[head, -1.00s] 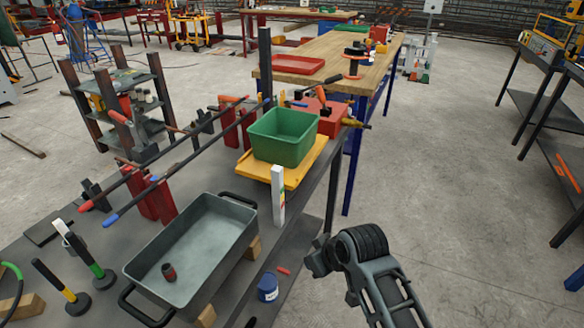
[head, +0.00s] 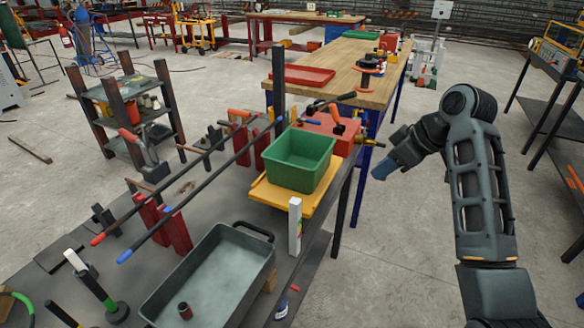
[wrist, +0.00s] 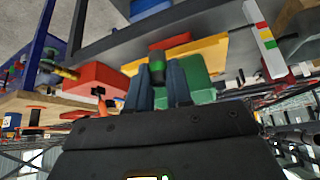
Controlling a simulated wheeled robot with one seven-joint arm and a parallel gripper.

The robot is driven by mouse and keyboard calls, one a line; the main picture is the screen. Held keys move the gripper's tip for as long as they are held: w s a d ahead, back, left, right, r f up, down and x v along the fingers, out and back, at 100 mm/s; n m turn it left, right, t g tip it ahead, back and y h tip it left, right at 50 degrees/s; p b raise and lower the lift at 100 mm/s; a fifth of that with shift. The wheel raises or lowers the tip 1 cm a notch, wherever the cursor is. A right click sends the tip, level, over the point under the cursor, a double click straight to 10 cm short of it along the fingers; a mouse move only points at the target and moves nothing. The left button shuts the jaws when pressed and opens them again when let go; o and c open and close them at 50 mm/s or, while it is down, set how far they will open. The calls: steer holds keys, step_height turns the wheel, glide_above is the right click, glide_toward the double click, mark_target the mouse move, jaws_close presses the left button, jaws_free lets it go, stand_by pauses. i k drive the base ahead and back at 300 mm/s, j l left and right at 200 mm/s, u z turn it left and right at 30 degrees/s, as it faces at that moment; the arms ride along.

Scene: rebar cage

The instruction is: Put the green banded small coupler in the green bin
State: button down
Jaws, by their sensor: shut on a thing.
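The green bin (head: 296,181) stands open on a yellow board (head: 262,194) at the far end of the dark bench. My gripper (head: 377,174) is to the right of the bin in the head view, apart from it and beyond the bench edge. In the wrist view my gripper (wrist: 158,84) is shut on the green banded small coupler (wrist: 157,72), a dark cylinder with a green band between the fingertips. The green bin also shows in the wrist view (wrist: 199,92), behind the fingers. The coupler cannot be made out in the head view.
A grey tray (head: 240,246) with a dark, reddish-marked coupler (head: 185,311) lies in front. A white upright block (head: 295,226) stands near the bin. A red box (head: 322,127) is behind it, and long bars on red stands (head: 174,228) run along its left.

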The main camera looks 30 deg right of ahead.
mark_target(300, 161)
steer(key=i+j, duration=0.55)
steer(key=i, duration=0.2)
